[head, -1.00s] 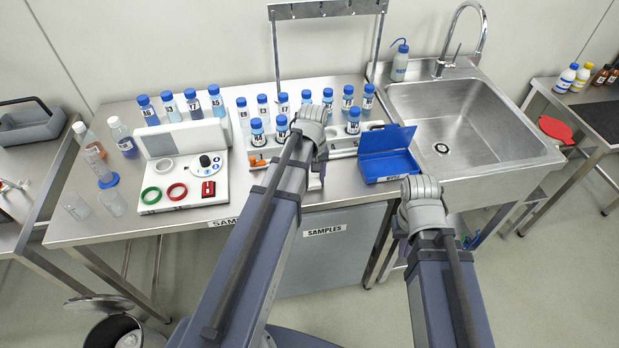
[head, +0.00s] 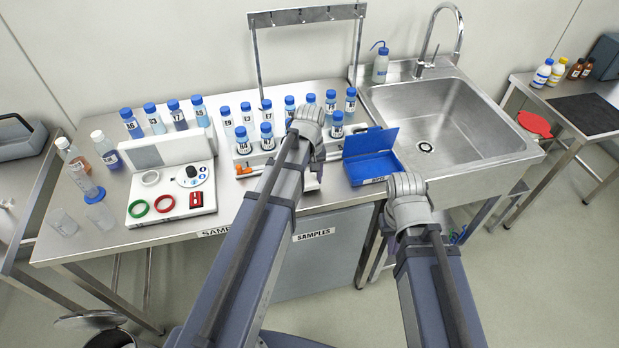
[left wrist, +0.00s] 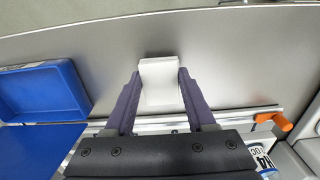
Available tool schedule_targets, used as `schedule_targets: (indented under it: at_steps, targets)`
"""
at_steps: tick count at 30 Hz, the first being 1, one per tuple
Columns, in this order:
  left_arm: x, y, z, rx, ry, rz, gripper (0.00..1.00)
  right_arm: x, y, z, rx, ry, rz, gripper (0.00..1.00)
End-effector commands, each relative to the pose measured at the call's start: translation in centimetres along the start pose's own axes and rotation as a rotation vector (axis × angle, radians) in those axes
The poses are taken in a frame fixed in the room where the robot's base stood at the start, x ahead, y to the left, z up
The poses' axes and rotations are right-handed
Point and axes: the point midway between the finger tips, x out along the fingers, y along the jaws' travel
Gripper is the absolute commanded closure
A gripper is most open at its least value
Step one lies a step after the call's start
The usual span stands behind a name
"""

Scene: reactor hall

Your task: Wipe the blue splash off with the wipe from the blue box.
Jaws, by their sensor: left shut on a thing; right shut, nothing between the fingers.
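My left gripper (left wrist: 160,75) is shut on a white wipe (left wrist: 160,88), held over the bare steel bench near its front edge. In the head view a white bit of the wipe (head: 312,184) shows below my left wrist. The blue box (head: 374,170) stands open on the bench, right of my left gripper; its lid is tilted up at the back. The box also shows at the left of the left wrist view (left wrist: 40,92). My right gripper (head: 391,240) is shut and empty, mostly hidden behind its wrist, in front of the bench. I see no blue splash; my left arm covers part of the bench.
A rack of blue-capped vials (head: 240,150) stands behind my left gripper. A white device with rings (head: 172,190) sits further left. The sink (head: 430,120) is on the right. An orange-ended rod (left wrist: 283,122) lies close by in the left wrist view.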

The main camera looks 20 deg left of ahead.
Motion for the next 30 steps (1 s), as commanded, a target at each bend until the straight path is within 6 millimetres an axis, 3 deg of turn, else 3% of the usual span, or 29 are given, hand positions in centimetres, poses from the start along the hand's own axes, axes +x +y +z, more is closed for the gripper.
schedule_targets:
  at_steps: [1,12,25,30]
  targets:
    - [-1.1,0.0,0.0,0.000,0.000,0.000,0.96,-1.0,0.1,0.1,0.000,0.000,0.000,1.00]
    - [-4.6,0.0,0.0,0.000,0.000,0.000,0.96,-4.5,0.4,0.3,0.000,0.000,0.000,1.00]
    - [-4.9,0.0,0.0,0.000,0.000,0.000,0.96,-4.8,0.5,0.3,0.000,0.000,0.000,1.00]
    - [-6.0,0.0,0.0,0.000,0.000,0.000,0.96,-5.9,0.6,0.3,0.000,0.000,0.000,1.00]
